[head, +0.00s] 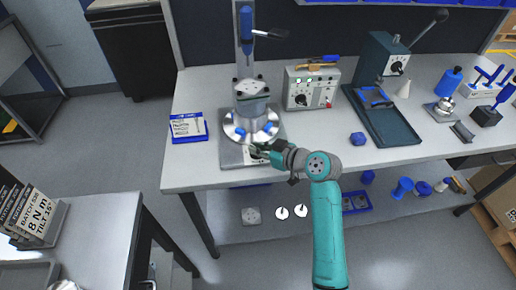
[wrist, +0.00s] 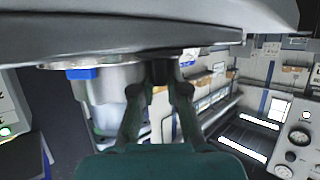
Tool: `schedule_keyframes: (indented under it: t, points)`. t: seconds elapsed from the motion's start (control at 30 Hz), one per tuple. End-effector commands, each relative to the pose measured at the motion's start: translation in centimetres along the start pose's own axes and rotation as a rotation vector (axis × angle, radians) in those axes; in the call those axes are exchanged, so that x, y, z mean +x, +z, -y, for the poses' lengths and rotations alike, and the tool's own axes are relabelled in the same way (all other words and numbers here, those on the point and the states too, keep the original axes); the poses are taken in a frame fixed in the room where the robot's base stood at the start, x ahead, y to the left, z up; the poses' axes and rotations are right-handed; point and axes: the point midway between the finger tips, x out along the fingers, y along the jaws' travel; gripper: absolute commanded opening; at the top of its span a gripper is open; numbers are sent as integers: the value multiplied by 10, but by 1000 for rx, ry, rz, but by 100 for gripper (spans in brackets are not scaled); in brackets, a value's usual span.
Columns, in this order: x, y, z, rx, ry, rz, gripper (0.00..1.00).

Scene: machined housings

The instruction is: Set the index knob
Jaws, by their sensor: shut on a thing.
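The indexing fixture stands on the bench: a grey base plate (head: 232,154), a round silver flange (head: 238,133) with blue parts, and a cylindrical metal housing (head: 252,108) on top. My gripper (head: 258,150) reaches to the front of the flange, just above the base plate. In the wrist view my gripper (wrist: 162,82) has both fingers closed on a small dark piece, apparently the index knob (wrist: 160,70), below the fixture's grey edge. The fingers hide most of the knob, and its setting cannot be read. A blue block (wrist: 82,73) shows to the left of the fingers.
A blue-framed label card (head: 188,127) lies left of the fixture. A control box (head: 311,90) with dials stands to its right, then a lever press (head: 385,65) with a dark tray. The front bench right of my arm is mostly clear.

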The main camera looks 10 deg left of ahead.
Motion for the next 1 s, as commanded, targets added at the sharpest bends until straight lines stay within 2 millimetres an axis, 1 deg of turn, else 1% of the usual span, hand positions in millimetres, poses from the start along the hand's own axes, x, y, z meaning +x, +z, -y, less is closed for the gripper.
schedule_keyframes:
  t: [0.57,0.6,0.67,0.7,1.0]
  points:
    - [0,2,0,-12,-30,3,0]
    - [0,2,0,-12,-30,3,18]
    - [0,2,0,-12,-30,3,33]
    - [0,2,0,-12,-30,3,39]
    - [0,1,0,-12,-30,2,39]
